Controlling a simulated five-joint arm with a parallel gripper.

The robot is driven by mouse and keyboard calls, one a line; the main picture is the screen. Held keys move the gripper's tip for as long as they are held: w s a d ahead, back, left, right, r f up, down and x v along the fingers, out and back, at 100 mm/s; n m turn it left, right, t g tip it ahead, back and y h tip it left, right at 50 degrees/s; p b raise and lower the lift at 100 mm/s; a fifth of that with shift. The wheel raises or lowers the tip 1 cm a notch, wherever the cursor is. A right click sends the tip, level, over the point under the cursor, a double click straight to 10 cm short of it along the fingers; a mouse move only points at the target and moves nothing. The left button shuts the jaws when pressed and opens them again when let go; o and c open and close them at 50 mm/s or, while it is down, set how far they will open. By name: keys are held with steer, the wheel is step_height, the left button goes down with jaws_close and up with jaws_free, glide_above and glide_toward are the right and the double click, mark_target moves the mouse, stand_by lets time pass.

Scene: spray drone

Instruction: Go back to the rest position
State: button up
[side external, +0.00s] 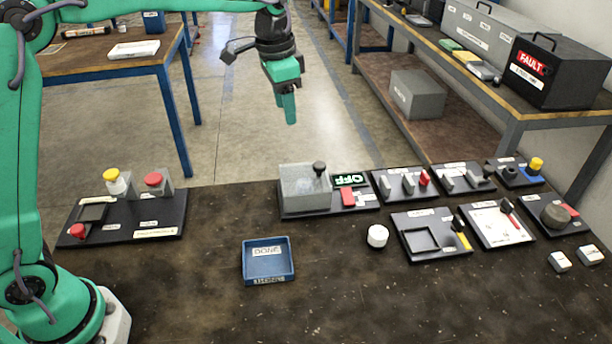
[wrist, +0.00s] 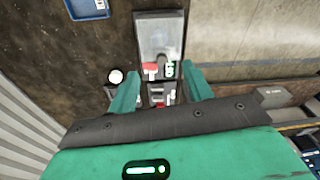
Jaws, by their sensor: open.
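My gripper (side external: 288,108) is green with a dark wrist. In the side view it hangs in the air well above the dark work table (side external: 190,285), fingers pointing down, clear of everything. In the wrist view its two green fingers (wrist: 162,88) stand apart with nothing held between them. Beyond them lie the grey box unit (side external: 305,187) with a dark knob and the lit OFF sign (side external: 350,180). The box unit also shows in the wrist view (wrist: 158,32).
A blue tray (side external: 268,276) and a white round piece (side external: 377,236) sit at the table's middle. A panel with yellow and red buttons (side external: 130,222) is at left. Several small panels and two white blocks (side external: 560,261) fill the right. The front middle is clear.

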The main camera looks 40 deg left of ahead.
steer(key=s+a+n+t, duration=0.2)
steer(key=s+a+n, duration=0.1)
steer(key=s, duration=1)
steer(key=s+a+n+t, duration=0.2)
steer(key=s+a, duration=0.3)
steer(key=s, duration=0.9)
steer(key=shift+s+a+f+n, duration=0.25)
steer(key=shift+s+f+n, duration=0.05)
steer(key=shift+n, duration=0.6)
